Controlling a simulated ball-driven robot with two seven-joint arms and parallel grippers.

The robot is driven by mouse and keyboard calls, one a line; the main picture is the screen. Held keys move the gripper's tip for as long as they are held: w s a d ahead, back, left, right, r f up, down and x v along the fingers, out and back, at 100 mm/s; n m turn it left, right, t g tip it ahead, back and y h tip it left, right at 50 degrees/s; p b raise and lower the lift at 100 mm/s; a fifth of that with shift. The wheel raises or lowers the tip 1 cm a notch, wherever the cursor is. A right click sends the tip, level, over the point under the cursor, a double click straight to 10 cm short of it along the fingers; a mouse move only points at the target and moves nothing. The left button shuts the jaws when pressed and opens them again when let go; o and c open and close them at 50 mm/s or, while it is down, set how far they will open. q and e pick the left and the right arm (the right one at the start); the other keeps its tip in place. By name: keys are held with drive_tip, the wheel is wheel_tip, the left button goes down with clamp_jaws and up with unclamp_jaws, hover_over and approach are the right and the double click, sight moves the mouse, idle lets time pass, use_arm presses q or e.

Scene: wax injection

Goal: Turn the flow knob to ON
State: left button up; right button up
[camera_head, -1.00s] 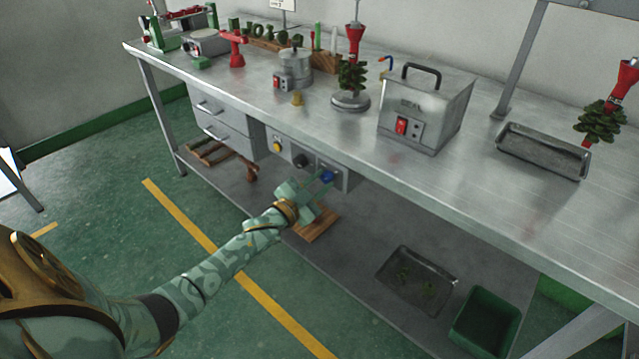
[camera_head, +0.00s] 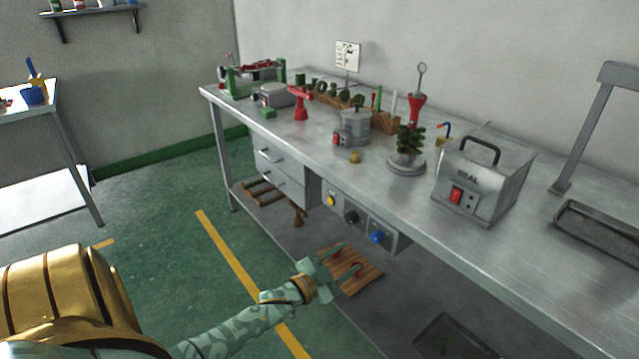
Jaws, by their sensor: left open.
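A control panel (camera_head: 390,238) hangs under the front edge of the steel bench. It carries a yellow button (camera_head: 331,199), a black knob (camera_head: 351,216) and a blue knob (camera_head: 377,237). I cannot read which one is the flow knob, nor its setting. My left gripper (camera_head: 347,259) is open and empty. It appears in the picture below and a little left of the blue knob, apart from the panel. Its fingers point up and right, in front of a wooden board on the lower shelf. My right gripper is not in view.
The bench top (camera_head: 330,160) holds a pot (camera_head: 355,126), a wax tree on a round base (camera_head: 406,167) and a metal SEAL box (camera_head: 482,180). Drawers (camera_head: 280,174) hang left of the panel. The wooden board (camera_head: 365,283) lies below. The green floor in front is clear.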

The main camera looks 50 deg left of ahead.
use_arm(q)
drive_tip(key=s+p, duration=0.1)
drive_tip(key=s, duration=0.6)
drive_tip(key=shift+s+a+f, duration=0.3)
drive_tip(key=shift+s+f, duration=0.05)
drive_tip(key=shift+f, duration=0.05)
